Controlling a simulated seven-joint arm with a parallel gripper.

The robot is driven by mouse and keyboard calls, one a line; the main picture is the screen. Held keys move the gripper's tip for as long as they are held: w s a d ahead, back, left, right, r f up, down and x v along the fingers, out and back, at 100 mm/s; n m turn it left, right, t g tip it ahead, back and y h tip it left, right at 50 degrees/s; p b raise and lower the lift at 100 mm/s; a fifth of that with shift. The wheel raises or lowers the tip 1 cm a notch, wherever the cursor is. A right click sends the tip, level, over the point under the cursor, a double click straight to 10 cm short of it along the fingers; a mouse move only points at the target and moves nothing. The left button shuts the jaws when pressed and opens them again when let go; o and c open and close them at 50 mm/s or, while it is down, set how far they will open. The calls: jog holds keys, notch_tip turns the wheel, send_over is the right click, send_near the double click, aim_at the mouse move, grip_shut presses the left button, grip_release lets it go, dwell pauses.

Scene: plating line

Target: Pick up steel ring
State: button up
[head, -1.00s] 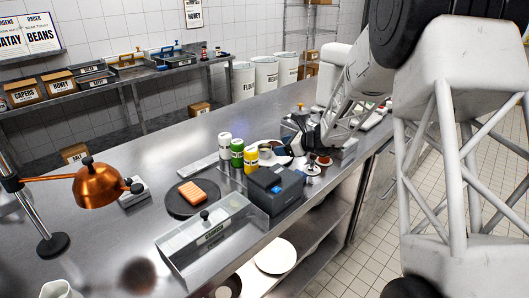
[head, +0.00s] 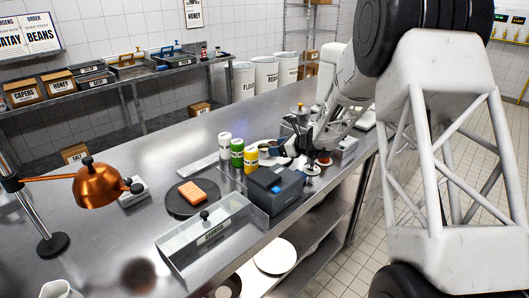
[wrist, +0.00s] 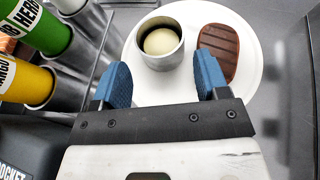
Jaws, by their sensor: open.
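The steel ring (wrist: 160,48) stands upright on a white plate (wrist: 147,93) in the wrist view. A pale round piece (wrist: 160,40) sits inside it. My gripper (wrist: 162,77) is open and empty, its two blue fingers apart on the near side of the ring, one toward each side of it. I see no contact with the ring. In the head view my gripper (head: 285,150) is low over the counter behind the dark box, and I cannot make out the ring there.
A brown grilled piece (wrist: 219,52) lies on the plate, right of the ring. Green (head: 237,153), yellow (head: 251,158) and white (head: 225,145) bottles stand left of the gripper. A dark box (head: 275,188) stands in front. A clear bin (head: 212,240) is nearer.

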aim_at(264, 151)
dwell(0.3)
jog(key=shift+x, duration=2.6)
jog(key=shift+c, duration=0.5)
jog(key=c, duration=0.5)
